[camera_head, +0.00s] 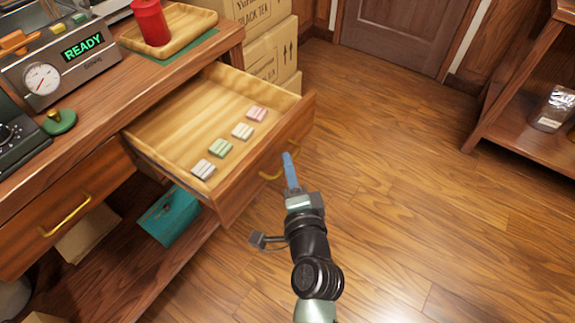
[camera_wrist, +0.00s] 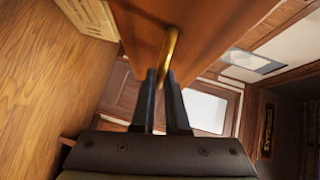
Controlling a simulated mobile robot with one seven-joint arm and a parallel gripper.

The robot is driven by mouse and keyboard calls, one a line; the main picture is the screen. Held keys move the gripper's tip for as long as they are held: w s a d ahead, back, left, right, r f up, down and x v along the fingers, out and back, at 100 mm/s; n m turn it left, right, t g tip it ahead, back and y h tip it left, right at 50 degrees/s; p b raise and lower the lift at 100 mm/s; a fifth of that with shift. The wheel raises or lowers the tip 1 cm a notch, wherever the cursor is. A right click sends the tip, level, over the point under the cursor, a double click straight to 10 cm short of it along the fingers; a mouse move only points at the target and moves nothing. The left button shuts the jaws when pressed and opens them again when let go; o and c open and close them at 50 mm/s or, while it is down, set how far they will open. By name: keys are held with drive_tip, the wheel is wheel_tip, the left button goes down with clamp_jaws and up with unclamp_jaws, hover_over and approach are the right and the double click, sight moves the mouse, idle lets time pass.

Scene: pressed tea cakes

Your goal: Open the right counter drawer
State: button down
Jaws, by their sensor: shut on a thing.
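The right counter drawer (camera_head: 265,150) is pulled well out of the wooden counter. Its inside is in plain view in the head view. Several small wrapped blocks in grey, green, white and pink lie in a row in it. Its brass handle (camera_head: 272,175) is on the front face and also shows in the wrist view (camera_wrist: 170,52). My gripper (camera_head: 289,160) is at the handle in front of the drawer. In the wrist view its two dark fingers (camera_wrist: 166,78) are shut on the brass handle, with the drawer front just beyond them.
A closed left drawer (camera_head: 95,190) has its own brass handle. A teal item (camera_head: 170,217) lies on the shelf below. Cardboard boxes (camera_head: 270,50) stand behind the open drawer. A wooden rack (camera_head: 510,120) is at the right. Floor (camera_head: 420,190) is clear between.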

drive_tip(key=c, duration=0.9)
unclamp_jaws()
drive_tip(key=shift+s+d+r+b, duration=0.1)
drive_tip(key=shift+s+d+r, duration=0.2)
drive_tip(key=shift+s, duration=1.8)
drive_tip(key=shift+s+d+r+b, duration=0.1)
drive_tip(key=shift+s+d+r, duration=0.25)
drive_tip(key=shift+s, duration=1.75)
drive_tip(key=shift+s+d+r+b, duration=0.1)
drive_tip(key=shift+s+d+r, duration=0.2)
drive_tip(key=shift+s, duration=1.8)
